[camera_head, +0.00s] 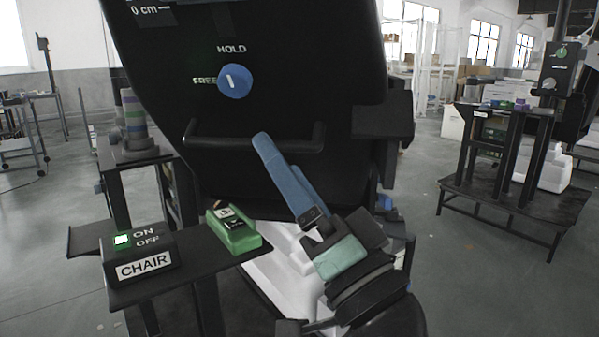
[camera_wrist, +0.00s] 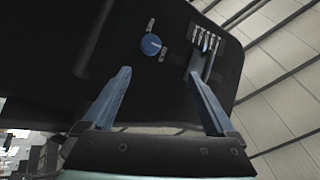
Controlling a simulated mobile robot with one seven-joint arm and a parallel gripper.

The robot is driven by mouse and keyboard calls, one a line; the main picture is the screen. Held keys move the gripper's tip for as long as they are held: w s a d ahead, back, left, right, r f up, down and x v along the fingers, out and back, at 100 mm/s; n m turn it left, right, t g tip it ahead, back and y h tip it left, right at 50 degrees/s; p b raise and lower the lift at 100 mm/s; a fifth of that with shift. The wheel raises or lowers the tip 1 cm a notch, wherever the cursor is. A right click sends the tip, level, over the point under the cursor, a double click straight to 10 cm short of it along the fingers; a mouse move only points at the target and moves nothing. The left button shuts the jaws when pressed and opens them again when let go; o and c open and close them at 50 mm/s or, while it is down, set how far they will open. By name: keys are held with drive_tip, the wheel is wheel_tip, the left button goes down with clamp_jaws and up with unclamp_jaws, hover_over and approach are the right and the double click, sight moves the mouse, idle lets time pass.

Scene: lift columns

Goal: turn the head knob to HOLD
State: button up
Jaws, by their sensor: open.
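The head knob (camera_head: 235,81) is a round blue knob with a white mark, on a black panel. HOLD (camera_head: 231,48) is printed above it and FREE (camera_head: 204,80) to its left. The mark looks nearly upright with a slight tilt; I cannot tell exactly where it points. My gripper (camera_head: 280,160) is open and empty, below and right of the knob in the head view. In the wrist view its two blue fingers (camera_wrist: 158,73) are spread apart, and the knob (camera_wrist: 151,45) shows beyond and between their tips, not touched.
A black bar handle (camera_head: 255,142) sticks out of the panel below the knob, close to my fingers. A CHAIR switch box (camera_head: 140,258) and a green device (camera_head: 232,231) stand on a side shelf at lower left. Another column stand (camera_head: 505,160) is at right.

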drive_tip(key=s+d+r+n+t+h, duration=0.1)
drive_tip(key=s+r+n+t+h, duration=0.2)
drive_tip(key=s+r+t+h, duration=0.8)
wheel_tip(320, 180, up, 40)
drive_tip(key=g+h+p, duration=0.2)
drive_tip(key=g+p, duration=0.1)
drive_tip(key=p, duration=3.3)
drive_tip(key=shift+s+f, duration=0.25)
drive_tip(key=shift+s, duration=0.15)
